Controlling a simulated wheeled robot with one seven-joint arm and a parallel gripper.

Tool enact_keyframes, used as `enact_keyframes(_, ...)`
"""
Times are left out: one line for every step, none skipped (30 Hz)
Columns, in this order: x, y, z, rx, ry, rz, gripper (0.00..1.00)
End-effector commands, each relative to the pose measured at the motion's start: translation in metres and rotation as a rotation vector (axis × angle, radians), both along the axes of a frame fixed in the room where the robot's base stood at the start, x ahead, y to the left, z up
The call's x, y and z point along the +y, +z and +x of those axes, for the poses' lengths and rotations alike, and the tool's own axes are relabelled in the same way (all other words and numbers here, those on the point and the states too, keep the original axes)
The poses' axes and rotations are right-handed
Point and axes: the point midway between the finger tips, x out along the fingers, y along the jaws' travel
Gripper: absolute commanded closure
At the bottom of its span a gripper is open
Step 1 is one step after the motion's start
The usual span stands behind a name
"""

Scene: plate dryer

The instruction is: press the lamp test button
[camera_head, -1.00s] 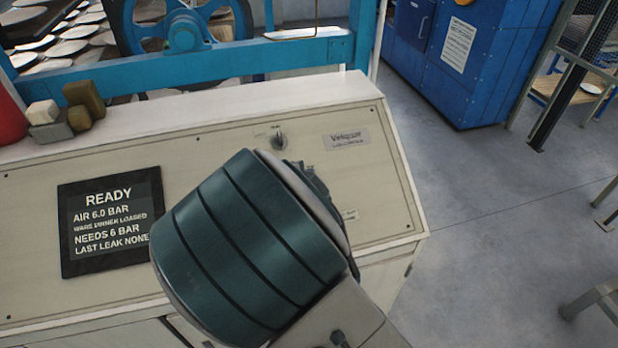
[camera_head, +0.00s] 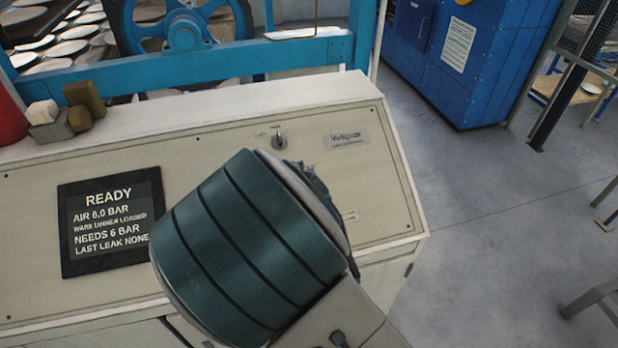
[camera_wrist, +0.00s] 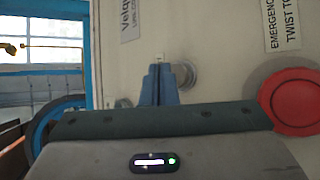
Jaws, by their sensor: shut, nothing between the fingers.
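In the wrist view my gripper (camera_wrist: 160,70) is shut and empty, its blue fingers pointing at the beige panel. A round grey metal-rimmed button (camera_wrist: 188,75) sits beside the fingertips, partly behind them; no readable label shows that it is the lamp test button. I cannot tell whether the fingertips touch the button or the panel. In the head view my dark green wrist covers the middle of the sloping control panel (camera_head: 225,150) and hides the fingers and this button.
A large red emergency button (camera_wrist: 292,100) is close right of the fingers in the wrist view. A selector knob (camera_head: 279,141), a nameplate (camera_head: 347,138) and a READY display (camera_head: 110,222) are on the panel. Small blocks (camera_head: 70,112) lie on its top ledge.

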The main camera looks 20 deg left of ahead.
Motion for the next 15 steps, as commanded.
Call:
enact_keyframes(0.0,0.0,0.0,0.0,0.0,0.0,1.0)
enact_keyframes(0.0,0.0,0.0,0.0,0.0,0.0,1.0)
enact_keyframes(0.0,0.0,0.0,0.0,0.0,0.0,1.0)
enact_keyframes(0.0,0.0,0.0,0.0,0.0,0.0,1.0)
enact_keyframes(0.0,-0.0001,0.0,0.0,0.0,0.0,1.0)
enact_keyframes(0.0,-0.0003,0.0001,0.0,0.0,0.0,1.0)
enact_keyframes(0.0001,-0.0007,0.0002,0.0,0.0,0.0,1.0)
enact_keyframes(0.0001,-0.0013,0.0002,0.0,0.0,0.0,1.0)
enact_keyframes(0.0003,-0.0022,0.0004,0.0,0.0,0.0,1.0)
enact_keyframes(0.0004,-0.0031,0.0006,0.0,0.0,0.0,1.0)
enact_keyframes(0.0007,-0.0039,0.0008,0.0,0.0,0.0,1.0)
enact_keyframes(0.001,-0.0052,0.0012,0.0,0.001,0.0,1.0)
enact_keyframes(0.0012,-0.0061,0.0014,0.0,0.0,0.001,1.0)
enact_keyframes(0.0013,-0.0069,0.0017,0.0,0.0,0.001,1.0)
enact_keyframes(0.0015,-0.0078,0.0021,0.0,0.0,0.001,1.0)
